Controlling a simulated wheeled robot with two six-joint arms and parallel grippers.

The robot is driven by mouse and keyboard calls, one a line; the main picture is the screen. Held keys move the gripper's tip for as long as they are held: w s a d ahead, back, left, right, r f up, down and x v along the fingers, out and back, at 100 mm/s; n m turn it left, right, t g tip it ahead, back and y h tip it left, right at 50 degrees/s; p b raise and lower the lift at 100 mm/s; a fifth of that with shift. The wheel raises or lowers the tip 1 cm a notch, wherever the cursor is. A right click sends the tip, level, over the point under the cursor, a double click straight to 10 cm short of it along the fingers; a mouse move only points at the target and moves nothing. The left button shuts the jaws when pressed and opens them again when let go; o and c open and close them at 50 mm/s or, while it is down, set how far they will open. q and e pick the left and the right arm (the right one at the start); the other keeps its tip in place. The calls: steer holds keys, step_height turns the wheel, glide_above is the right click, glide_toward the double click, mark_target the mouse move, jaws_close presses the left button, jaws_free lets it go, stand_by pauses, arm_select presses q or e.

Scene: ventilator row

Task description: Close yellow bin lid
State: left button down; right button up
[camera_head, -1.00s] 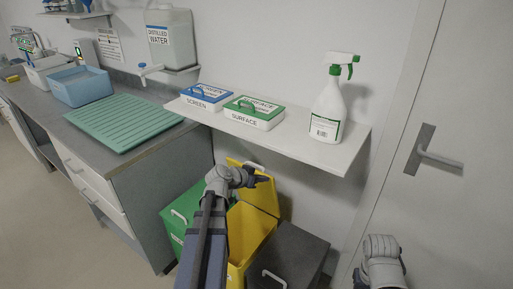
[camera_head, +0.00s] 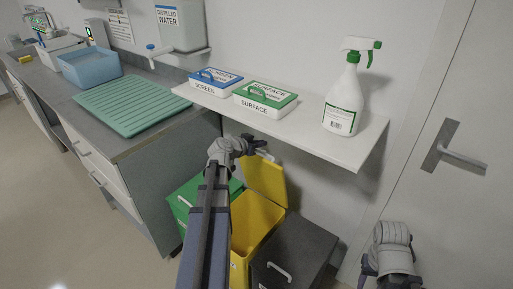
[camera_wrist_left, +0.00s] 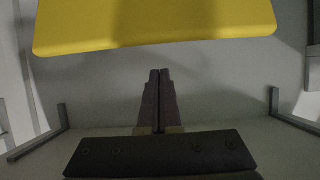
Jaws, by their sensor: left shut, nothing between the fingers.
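The yellow bin (camera_head: 255,222) stands on the floor below the wall shelf, between a green bin and a dark grey bin. Its yellow lid (camera_head: 267,181) is raised, standing up at the back toward the wall. My left gripper (camera_head: 262,148) is at the top of the lid, near its upper edge. In the left wrist view the lid (camera_wrist_left: 155,22) fills the top of the picture, and the shut, empty fingers (camera_wrist_left: 159,75) point toward it with a gap showing. My right gripper is at the lower right of the head view (camera_head: 385,268); its fingertips are not clear.
The green bin (camera_head: 186,197) is left of the yellow one, the dark grey bin (camera_head: 305,250) right of it. The white shelf (camera_head: 300,130) above holds two wipe boxes and a spray bottle (camera_head: 345,95). A door with a handle (camera_head: 460,156) is at the right.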

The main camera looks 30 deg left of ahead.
mark_target(263, 153)
arm_select(q)
steer(key=f+b, duration=0.1)
steer(key=w+f+b, duration=0.1)
steer(key=f, duration=0.1)
steer(key=w+f+b, duration=0.1)
steer(key=shift+d+f+b, duration=0.15)
steer(key=shift+b, duration=0.2)
steer(key=shift+s, duration=0.1)
